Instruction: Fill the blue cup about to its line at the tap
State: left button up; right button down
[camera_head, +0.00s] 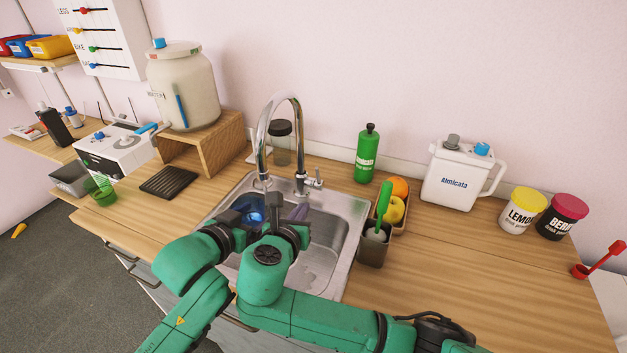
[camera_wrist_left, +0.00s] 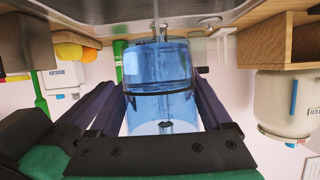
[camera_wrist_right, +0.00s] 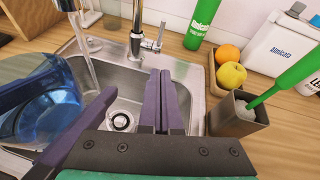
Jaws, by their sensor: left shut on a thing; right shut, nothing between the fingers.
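The blue cup (camera_head: 252,214) is in the sink area under the tap (camera_head: 279,130). My left gripper (camera_head: 238,212) is shut on it; in the left wrist view the fingers flank the clear blue cup (camera_wrist_left: 158,75), and a dark line rings it. That view is upside down. The water level is unclear. My right gripper (camera_wrist_right: 158,100) is shut and empty over the sink, right of the cup. The tap lever (camera_wrist_right: 150,42) stands beyond it.
The steel sink (camera_head: 340,245) lies below both grippers. Right of it are a grey holder (camera_head: 373,250) with a green-handled tool and a fruit tray with an apple (camera_head: 393,209) and orange. A green bottle (camera_head: 366,155) and glass jar (camera_head: 280,145) stand behind.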

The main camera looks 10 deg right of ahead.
send_near(318, 175)
notch_tip(318, 175, down, 3)
pick_arm(q)
jog(key=shift+w, duration=0.1)
pick_arm(e)
jog(key=w, duration=0.1)
jog(key=w+d, duration=0.1)
jog(key=w, duration=0.2)
jog(key=shift+w+d+r, duration=0.2)
jog(key=shift+d+r, duration=0.1)
jog(key=shift+d, duration=0.1)
jog(key=shift+w+d+r, duration=0.15)
jog(key=shift+w, duration=0.15)
